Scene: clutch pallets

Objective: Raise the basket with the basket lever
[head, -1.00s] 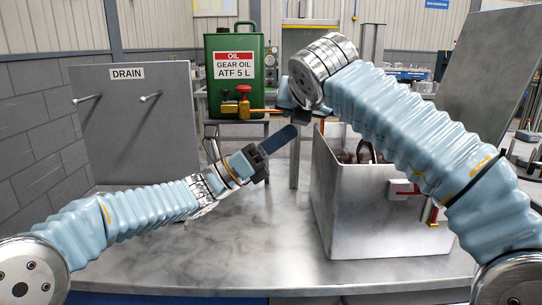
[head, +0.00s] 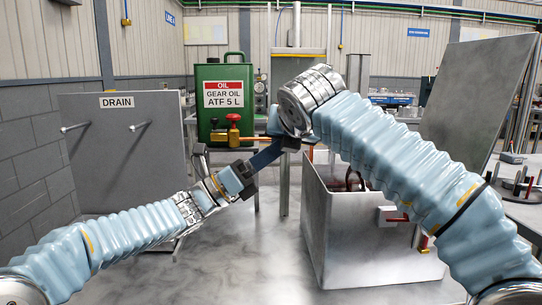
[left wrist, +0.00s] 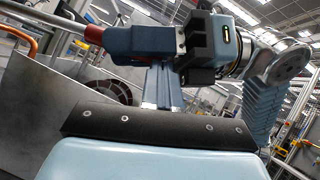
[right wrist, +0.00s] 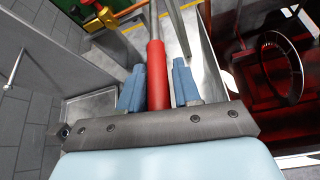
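The basket lever's red handle (right wrist: 156,75) lies between the two blue fingers of my right gripper (right wrist: 157,88), which look closed on it; the red end also shows in the left wrist view (left wrist: 93,35). In the head view my right gripper (head: 288,141) is left of the metal tank (head: 365,238), with the handle mostly hidden. My left gripper (head: 270,152) is shut and empty, its fingers reaching up beside the right gripper; contact cannot be told. The basket is not clearly visible; a dark ring (right wrist: 281,68) shows inside the tank over reddish liquid.
A green oil can (head: 222,95) stands behind, with a red-and-yellow valve (head: 232,130) in front of it. A grey DRAIN panel (head: 125,150) stands left. A red-handled tap (head: 398,219) sticks out of the tank. The table front (head: 240,255) is clear.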

